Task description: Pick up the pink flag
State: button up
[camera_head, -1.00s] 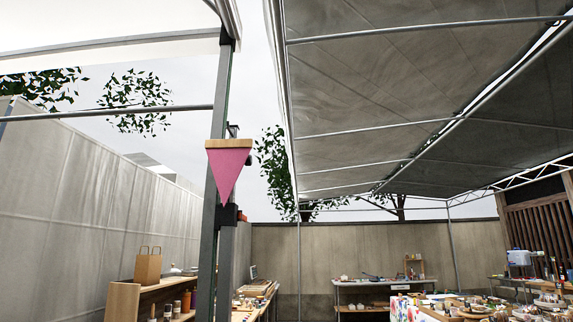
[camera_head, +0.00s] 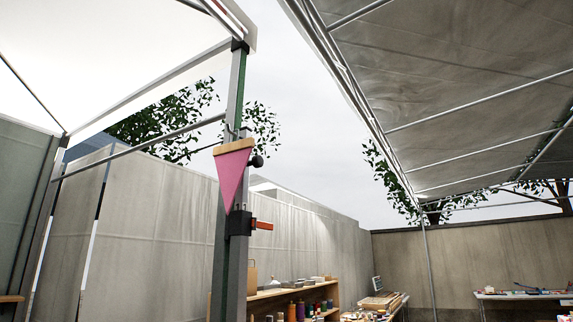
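The pink flag (camera_head: 231,177) is a triangular pennant pointing down, with a wooden strip (camera_head: 234,147) along its top edge. It hangs against a grey metal post (camera_head: 238,92), left of the middle of the picture. What it hangs from is partly hidden; a dark knob (camera_head: 257,161) shows just right of it. A dark clamp (camera_head: 240,223) with an orange-red bar sits on the post below it. My gripper is not in view.
A wooden shelf (camera_head: 290,291) with several bottles and goods stands low behind the post. A table (camera_head: 520,296) is at the lower right. Concrete walls (camera_head: 480,262) close the back. Canopies with metal poles hang overhead.

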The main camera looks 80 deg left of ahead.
aim_at(231, 159)
jog(key=u, duration=0.6)
jog(key=i, duration=0.75)
jog(key=u, duration=0.8)
